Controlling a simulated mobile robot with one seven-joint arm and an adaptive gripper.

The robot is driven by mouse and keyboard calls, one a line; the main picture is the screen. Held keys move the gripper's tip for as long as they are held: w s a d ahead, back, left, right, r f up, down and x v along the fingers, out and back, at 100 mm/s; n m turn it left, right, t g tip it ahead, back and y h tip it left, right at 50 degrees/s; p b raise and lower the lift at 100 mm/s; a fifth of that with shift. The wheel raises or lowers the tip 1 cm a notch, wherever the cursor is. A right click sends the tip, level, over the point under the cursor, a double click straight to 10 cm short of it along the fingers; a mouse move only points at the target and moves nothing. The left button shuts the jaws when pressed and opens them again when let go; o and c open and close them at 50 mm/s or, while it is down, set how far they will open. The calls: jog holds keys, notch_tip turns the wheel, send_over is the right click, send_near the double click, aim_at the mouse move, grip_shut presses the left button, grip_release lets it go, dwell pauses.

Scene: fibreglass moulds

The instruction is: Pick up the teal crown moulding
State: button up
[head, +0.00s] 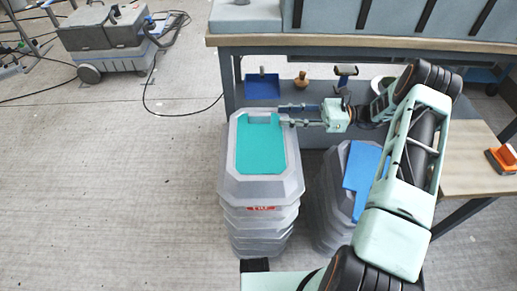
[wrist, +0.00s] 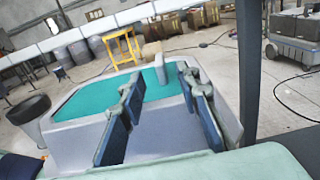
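The teal crown moulding (head: 260,148) appears as a flat teal piece with a notch at its far edge. It lies on top of a stack of grey tubs (head: 259,190). The teal surface (wrist: 90,98) also shows in the wrist view, partly hidden behind my fingers. A small pale upright block (wrist: 160,70) stands at its far side; I cannot tell if it belongs to the piece. My gripper (head: 284,114) is open, fingers apart and empty, at the tubs' far right corner. The wrist view shows both fingers (wrist: 160,85) pointing across the top.
A second grey stack with a blue piece (head: 360,170) stands to the right, partly behind my arm. A workbench (head: 350,41) with a lower shelf lies behind. The shelf holds a blue tray (head: 262,86) and a brown object (head: 301,80). The floor on the left is mostly clear.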

aim_at(259, 114)
jog(key=a, duration=0.8)
jog(key=shift+a+b, duration=0.4)
jog(key=shift+c, duration=0.5)
grip_shut()
